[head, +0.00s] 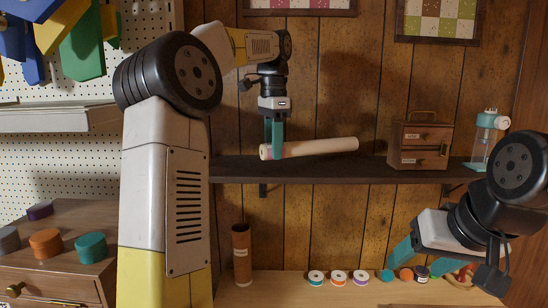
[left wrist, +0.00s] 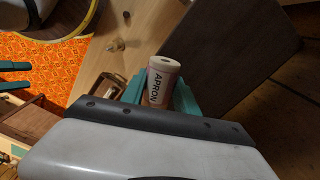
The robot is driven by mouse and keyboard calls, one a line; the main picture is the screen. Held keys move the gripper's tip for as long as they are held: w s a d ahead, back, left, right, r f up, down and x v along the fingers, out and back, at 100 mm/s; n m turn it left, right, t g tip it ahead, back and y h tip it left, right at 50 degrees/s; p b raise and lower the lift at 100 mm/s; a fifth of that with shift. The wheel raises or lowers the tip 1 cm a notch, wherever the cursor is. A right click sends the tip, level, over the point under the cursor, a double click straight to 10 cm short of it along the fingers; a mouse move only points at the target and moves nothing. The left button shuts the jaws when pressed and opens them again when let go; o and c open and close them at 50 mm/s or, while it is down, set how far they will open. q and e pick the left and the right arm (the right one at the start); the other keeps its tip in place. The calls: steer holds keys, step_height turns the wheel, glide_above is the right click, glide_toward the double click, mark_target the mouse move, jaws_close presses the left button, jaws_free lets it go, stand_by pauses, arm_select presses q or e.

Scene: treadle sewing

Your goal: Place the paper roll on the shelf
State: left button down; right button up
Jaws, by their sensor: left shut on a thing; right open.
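The paper roll (head: 320,148) is a pale cream tube lying nearly level, its right end slightly higher, at the dark wall shelf (head: 340,172). My left gripper (head: 276,152) is shut on it near its left end, with the teal fingers pointing down. In the left wrist view the roll's end (left wrist: 161,80) shows between the teal fingers, with the word APRON on it. The roll is at or just above the shelf top; I cannot tell whether it touches. My right gripper (head: 396,262) is open and empty, low at the right over the table.
A small wooden drawer box (head: 418,146) and a glass bottle with a teal top (head: 486,138) stand on the shelf's right part. Below, a brown tube (head: 241,254) stands on the table (head: 275,288), with several thread spools (head: 338,278) to its right.

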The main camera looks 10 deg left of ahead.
arm_select(q)
glide_above(257, 169)
steer(key=shift+f, duration=2.1)
steer(key=c, duration=0.9)
jaws_free()
steer(key=shift+f, duration=0.1)
